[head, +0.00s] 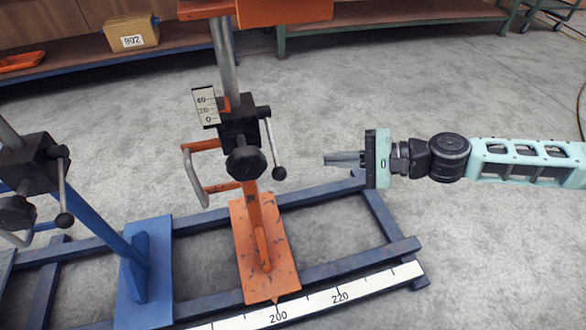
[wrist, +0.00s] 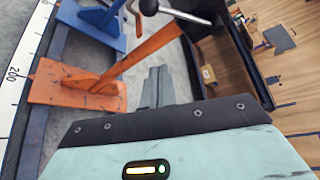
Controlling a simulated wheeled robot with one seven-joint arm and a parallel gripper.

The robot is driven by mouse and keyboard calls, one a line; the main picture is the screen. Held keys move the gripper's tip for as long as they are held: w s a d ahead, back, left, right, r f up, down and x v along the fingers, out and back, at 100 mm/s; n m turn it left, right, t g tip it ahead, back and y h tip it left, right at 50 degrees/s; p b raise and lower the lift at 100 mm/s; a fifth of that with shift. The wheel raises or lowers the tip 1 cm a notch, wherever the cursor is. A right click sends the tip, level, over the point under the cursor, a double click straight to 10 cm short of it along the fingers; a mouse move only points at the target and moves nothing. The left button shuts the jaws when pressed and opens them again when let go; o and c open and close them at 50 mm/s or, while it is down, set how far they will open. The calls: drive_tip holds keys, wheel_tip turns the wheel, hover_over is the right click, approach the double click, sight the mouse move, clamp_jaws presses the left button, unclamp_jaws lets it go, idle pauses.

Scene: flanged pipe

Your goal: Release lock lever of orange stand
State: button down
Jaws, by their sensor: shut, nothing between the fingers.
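The orange stand (head: 258,225) stands on a blue rail frame in the middle of the head view. Its lock lever (head: 272,145) is a grey rod with a black ball at its lower end, on the right of the black clamp block (head: 240,130). The lever hangs down, slightly tilted.
A blue stand (head: 140,255) with a similar clamp and lever (head: 62,190) is at the left. A scale strip (head: 300,307) runs along the front of the blue frame (head: 400,247). A box (head: 131,32) sits on a shelf behind. Open floor lies behind my gripper.

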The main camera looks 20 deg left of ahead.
sight(272, 145)
drive_tip(key=s+a+b, duration=0.4)
drive_tip(key=a, duration=0.4)
drive_tip(key=shift+a+f, duration=0.25)
idle(0.4)
drive_tip(key=shift+s+r, duration=0.1)
drive_tip(key=shift+r, duration=0.05)
drive_tip(key=shift+s+d+r+p, duration=0.1)
drive_tip(key=shift+r+p, duration=0.1)
drive_tip(key=shift+p, duration=0.65)
